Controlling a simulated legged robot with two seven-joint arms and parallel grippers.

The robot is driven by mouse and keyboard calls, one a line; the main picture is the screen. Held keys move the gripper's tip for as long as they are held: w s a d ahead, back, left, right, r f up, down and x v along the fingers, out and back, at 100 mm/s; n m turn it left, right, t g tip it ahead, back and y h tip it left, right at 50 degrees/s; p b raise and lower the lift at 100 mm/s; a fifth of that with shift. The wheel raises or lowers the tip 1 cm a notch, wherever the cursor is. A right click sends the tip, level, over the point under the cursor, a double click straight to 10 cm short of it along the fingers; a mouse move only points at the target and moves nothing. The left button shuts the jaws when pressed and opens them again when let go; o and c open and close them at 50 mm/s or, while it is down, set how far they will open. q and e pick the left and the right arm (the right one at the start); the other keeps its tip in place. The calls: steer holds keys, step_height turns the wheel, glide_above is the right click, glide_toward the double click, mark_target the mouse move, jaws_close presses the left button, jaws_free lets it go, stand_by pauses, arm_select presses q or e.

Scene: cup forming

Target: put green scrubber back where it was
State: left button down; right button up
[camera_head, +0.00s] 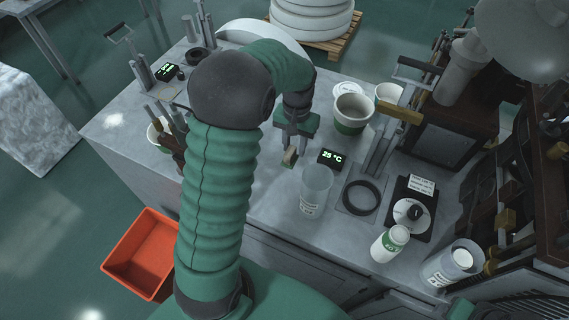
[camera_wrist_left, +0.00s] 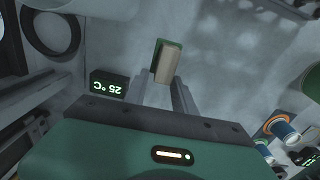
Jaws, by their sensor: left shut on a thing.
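The green scrubber, a small block with a tan side and a green edge, shows in the left wrist view (camera_wrist_left: 167,64) and in the head view (camera_head: 290,157). My left gripper (camera_head: 291,146) is shut on it and points down over the grey worktop (camera_head: 262,190). In the left wrist view the left gripper's two fingers (camera_wrist_left: 160,90) close on the near part of the block. I cannot tell whether the scrubber touches the worktop. My right gripper is not in view.
A 25 °C display (camera_head: 331,158) and a clear beaker (camera_head: 315,190) stand close right of the scrubber. A tool holder (camera_head: 160,130) stands left. An orange bin (camera_head: 140,254) sits on the floor.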

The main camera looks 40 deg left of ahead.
mark_target(296, 171)
arm_select(q)
steer(key=f, duration=0.3)
steer(key=shift+s+a+f, duration=0.2)
steer(key=shift+s+f, duration=0.05)
steer(key=shift+f, duration=0.1)
steer(key=d+f, duration=0.1)
steer(key=d+f+p, duration=0.1)
steer(key=f, duration=0.1)
steer(key=shift+d+f, duration=0.2)
steer(key=shift+d, duration=0.1)
steer(key=shift+w+d+f, duration=0.1)
steer(key=shift+w+f, duration=0.05)
steer(key=shift+f, duration=0.1)
steer(key=shift+a+f, duration=0.15)
steer(key=shift+a, duration=0.3)
steer(key=c, duration=1)
jaws_free()
steer(key=shift+a+f, duration=0.2)
steer(key=shift+a, duration=0.65)
steer(key=shift+d+r, duration=0.2)
steer(key=shift+d, duration=0.5)
steer(key=r, duration=0.4)
steer(key=shift+w+d+b, duration=0.1)
steer(key=shift+d+b, duration=0.15)
steer(key=shift+b, duration=0.05)
steer(key=shift+a+r, duration=0.15)
steer(key=shift+r, duration=3.9)
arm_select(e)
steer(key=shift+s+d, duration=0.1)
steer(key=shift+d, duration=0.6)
